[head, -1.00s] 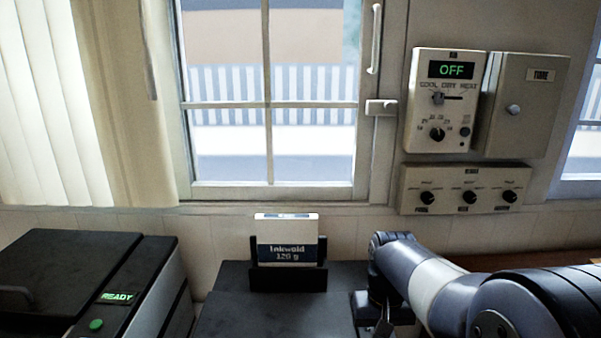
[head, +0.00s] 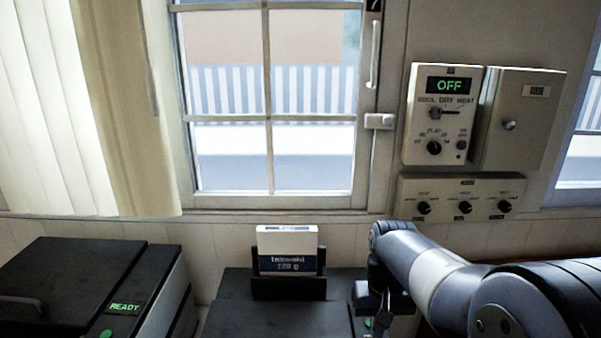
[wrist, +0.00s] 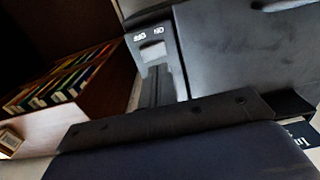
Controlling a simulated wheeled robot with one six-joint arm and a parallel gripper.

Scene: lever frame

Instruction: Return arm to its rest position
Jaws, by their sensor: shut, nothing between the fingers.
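My arm (head: 440,277) reaches in from the right in the head view and bends down at its left end. My gripper (head: 381,322) hangs below that bend, at the bottom edge beside the black machine (head: 265,318). It is shut and empty, and its tips are hard to make out. In the wrist view a broad dark shape fills the bottom; I cannot tell what it is.
A white and blue box (head: 287,250) stands in a black holder on the machine. Control panels (head: 442,115) hang on the wall. The wrist view shows a rocker switch (wrist: 153,52) and a shelf of folders (wrist: 65,80).

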